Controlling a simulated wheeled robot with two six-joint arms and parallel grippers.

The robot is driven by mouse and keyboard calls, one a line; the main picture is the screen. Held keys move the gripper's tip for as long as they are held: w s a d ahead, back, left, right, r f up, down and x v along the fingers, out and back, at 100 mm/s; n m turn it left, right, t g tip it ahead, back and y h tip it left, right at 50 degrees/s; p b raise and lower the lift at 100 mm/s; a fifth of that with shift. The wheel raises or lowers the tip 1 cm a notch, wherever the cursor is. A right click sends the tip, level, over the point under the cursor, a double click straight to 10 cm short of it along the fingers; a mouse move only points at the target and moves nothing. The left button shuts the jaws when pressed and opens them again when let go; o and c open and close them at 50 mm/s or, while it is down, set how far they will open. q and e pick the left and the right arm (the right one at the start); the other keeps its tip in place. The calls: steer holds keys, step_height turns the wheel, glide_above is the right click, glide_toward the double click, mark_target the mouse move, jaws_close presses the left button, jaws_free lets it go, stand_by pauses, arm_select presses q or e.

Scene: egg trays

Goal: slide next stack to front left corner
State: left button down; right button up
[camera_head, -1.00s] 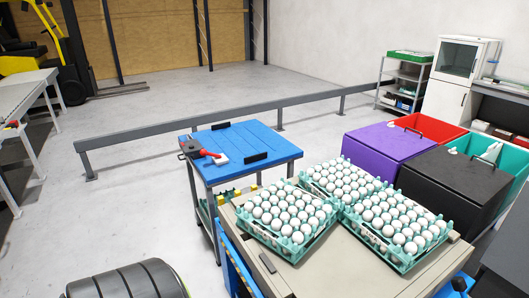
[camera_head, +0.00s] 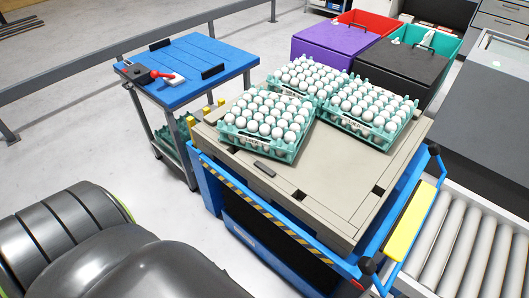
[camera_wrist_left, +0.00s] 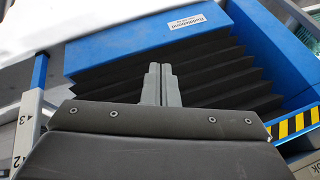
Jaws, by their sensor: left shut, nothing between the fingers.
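Three teal egg trays full of white eggs stand on the beige pallet top (camera_head: 330,185) in the head view. One tray stack (camera_head: 262,142) is at the left, one (camera_head: 307,80) at the back, and one (camera_head: 368,120) at the right. The front part of the top is bare. My left gripper (camera_wrist_left: 160,72) shows in the left wrist view with its fingers together and empty. It is in front of the blue lift with black bellows (camera_wrist_left: 200,75), away from the trays. My right gripper is not in view.
A blue-topped cart (camera_head: 190,65) with a red-handled tool stands left of the lift. A purple box (camera_head: 335,42) and a black box (camera_head: 398,70) stand behind the trays. A roller conveyor (camera_head: 465,235) and yellow-padded blue handle (camera_head: 408,222) are at the right.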

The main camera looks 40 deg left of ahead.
arm_select(q)
steer(key=w+a+r+m+t+b, duration=0.2)
steer(key=w+r+m+t+b, duration=0.15)
steer(key=w, duration=0.55)
steer(key=m+t+y+b, duration=0.1)
steer(key=m+t+b, duration=0.8)
glide_toward(275, 147)
steer(key=s+d, duration=0.4)
steer(key=s, duration=0.1)
steer(key=shift+n, duration=0.25)
steer(key=w, duration=0.3)
steer(key=w+a, duration=0.1)
steer(key=w, duration=0.2)
steer(key=w+a, duration=0.1)
steer(key=w, duration=0.2)
steer(key=w+a, duration=0.2)
steer(key=shift+a, duration=0.3)
steer(key=shift+w+a, duration=0.25)
steer(key=shift+a, duration=0.1)
